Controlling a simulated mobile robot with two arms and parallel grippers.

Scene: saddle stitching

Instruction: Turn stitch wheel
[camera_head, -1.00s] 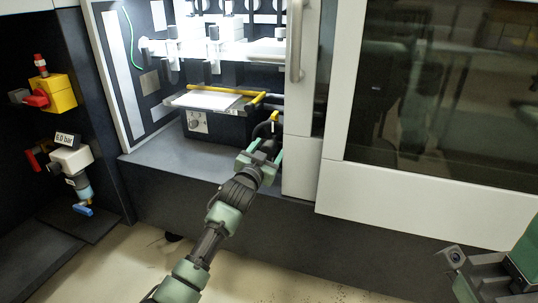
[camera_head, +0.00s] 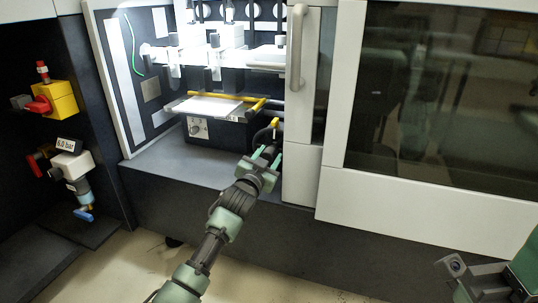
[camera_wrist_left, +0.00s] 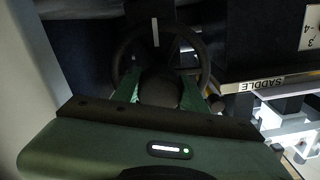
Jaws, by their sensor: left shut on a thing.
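The stitch wheel is a dark ring (camera_wrist_left: 205,68) in the left wrist view, with a pale mark at its top. In the head view it is dark and hard to make out, low on the machine beside the white door post. My left gripper (camera_head: 267,155) reaches up to it there. Its two green fingers (camera_wrist_left: 160,90) are shut on a dark rounded part in the middle of the wheel. The fingertips are partly hidden by shadow.
A dark box with a dial (camera_head: 198,128) and a yellow bar (camera_head: 240,101) sit left of the wheel. The white door post (camera_head: 302,172) stands close on the right. A SADDLE label (camera_wrist_left: 253,86) is right of the wheel in the wrist view. The grey ledge (camera_head: 185,168) is clear.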

